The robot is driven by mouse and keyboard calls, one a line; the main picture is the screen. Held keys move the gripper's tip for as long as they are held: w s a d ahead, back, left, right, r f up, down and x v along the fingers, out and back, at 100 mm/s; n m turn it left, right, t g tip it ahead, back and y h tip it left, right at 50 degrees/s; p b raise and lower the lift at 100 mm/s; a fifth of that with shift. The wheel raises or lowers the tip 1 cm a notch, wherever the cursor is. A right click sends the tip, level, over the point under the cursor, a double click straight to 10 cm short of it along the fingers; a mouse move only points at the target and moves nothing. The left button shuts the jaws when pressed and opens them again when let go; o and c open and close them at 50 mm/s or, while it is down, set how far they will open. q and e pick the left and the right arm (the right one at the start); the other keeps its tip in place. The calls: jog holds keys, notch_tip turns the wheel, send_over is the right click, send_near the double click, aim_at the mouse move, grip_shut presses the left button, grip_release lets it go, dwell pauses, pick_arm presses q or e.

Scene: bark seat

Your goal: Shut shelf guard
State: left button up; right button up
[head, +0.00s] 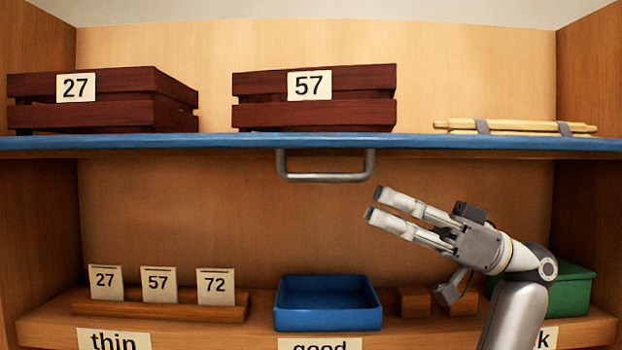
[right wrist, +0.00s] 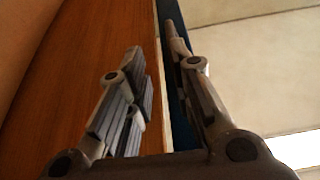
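A long blue panel edge (head: 200,143) runs across the cabinet at mid height, with a grey metal handle (head: 326,177) hanging under its middle. This looks like the shelf guard, seen edge-on and lying about level; I cannot tell its hinge. My right gripper (head: 374,204) is below and just right of the handle, pointing up and left. Its fingers are apart with nothing between them, and it appears not to touch the handle. In the right wrist view a dark blue strip (right wrist: 178,110) shows behind the fingers. My left gripper is not in view.
Above the blue edge are dark red crates marked 27 (head: 125,115) and 57 (head: 330,115) and pale yellow sticks (head: 515,126). Below are a card rack (head: 190,312), a blue tray (head: 328,320), wooden blocks (head: 413,302) and a green box (head: 575,290). The space around the handle is clear.

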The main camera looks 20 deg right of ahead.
aim_at(322, 179)
jog(key=shift+s+a+r+p, duration=0.65)
jog(key=shift+s+a+r, duration=0.1)
jog(key=shift+a+r, duration=0.3)
jog(key=p+x, duration=0.1)
jog(key=x, duration=0.2)
jog(key=shift+a+p, duration=0.1)
jog(key=shift+p, duration=0.2)
jog(key=a, duration=0.1)
jog(key=w+a, duration=0.1)
jog(key=p, duration=0.1)
jog(key=shift+w+a+r, duration=0.3)
jog(key=shift+a+r, duration=0.1)
jog(key=shift+a+r+p, duration=0.3)
jog(key=shift+a+p, duration=0.15)
jog(key=shift+a, duration=0.35)
jog(key=shift+w+f, duration=0.1)
jog(key=shift+w, duration=0.1)
jog(key=shift+c, duration=0.6)
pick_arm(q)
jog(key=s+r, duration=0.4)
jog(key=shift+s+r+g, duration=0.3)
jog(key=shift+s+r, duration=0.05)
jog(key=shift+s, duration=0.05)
pick_arm(e)
grip_shut()
